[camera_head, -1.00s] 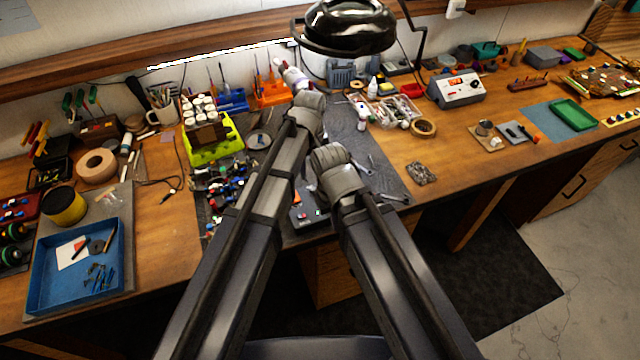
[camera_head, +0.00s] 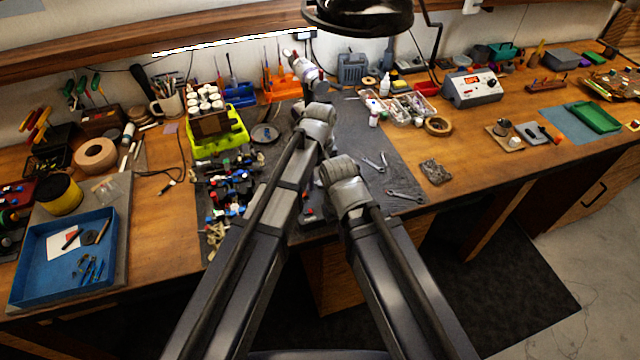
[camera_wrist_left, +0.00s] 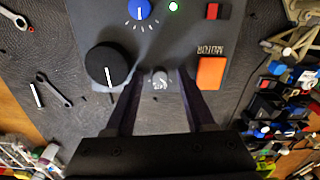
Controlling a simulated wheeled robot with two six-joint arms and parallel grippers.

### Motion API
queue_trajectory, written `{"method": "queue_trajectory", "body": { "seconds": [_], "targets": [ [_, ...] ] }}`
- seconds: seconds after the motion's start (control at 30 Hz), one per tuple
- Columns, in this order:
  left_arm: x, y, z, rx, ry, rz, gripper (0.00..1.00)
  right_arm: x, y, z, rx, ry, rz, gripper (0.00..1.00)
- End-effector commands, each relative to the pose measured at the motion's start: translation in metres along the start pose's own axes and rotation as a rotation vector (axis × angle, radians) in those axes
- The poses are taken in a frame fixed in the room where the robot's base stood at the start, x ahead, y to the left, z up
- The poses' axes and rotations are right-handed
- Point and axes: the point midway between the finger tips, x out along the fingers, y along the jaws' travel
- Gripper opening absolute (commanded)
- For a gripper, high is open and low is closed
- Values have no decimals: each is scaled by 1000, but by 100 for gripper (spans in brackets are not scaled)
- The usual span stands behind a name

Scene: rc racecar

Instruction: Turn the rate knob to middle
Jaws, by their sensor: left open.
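A grey control box (camera_wrist_left: 185,40) lies under my left gripper (camera_wrist_left: 160,75) in the left wrist view. It carries a large black knob (camera_wrist_left: 107,65) with a white pointer line, a blue knob (camera_wrist_left: 139,9) and a small grey knob (camera_wrist_left: 160,80). My left gripper is open, with one finger on each side of the small grey knob; I cannot tell whether they touch it. No rate label is readable. An orange button (camera_wrist_left: 211,73) marked MOTOR sits to the right. In the head view my arms mostly hide the box (camera_head: 310,213). My right gripper is not visible.
A red switch (camera_wrist_left: 212,11) and a lit green lamp (camera_wrist_left: 173,6) are also on the box. Wrenches (camera_wrist_left: 52,88) lie left of it on the dark mat (camera_head: 375,145). Coloured small parts (camera_head: 228,185) crowd the mat's left side. A blue tray (camera_head: 28,278) stands far left.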

Motion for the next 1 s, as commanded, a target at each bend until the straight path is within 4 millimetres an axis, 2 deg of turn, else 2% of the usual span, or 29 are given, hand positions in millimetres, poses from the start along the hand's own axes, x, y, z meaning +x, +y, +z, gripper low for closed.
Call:
{"method": "queue_trajectory", "body": {
  "seconds": [0.17,0.67,1.0],
  "targets": [
    [-1,0,0,0,0,0,54,-1,0,0,0,0,0,0],
    [-1,0,0,0,0,0,0,-1,0,0,0,0,0,0],
    [-1,0,0,1,0,0,0,-1,0,0,0,0,0,0]
  ]
}}
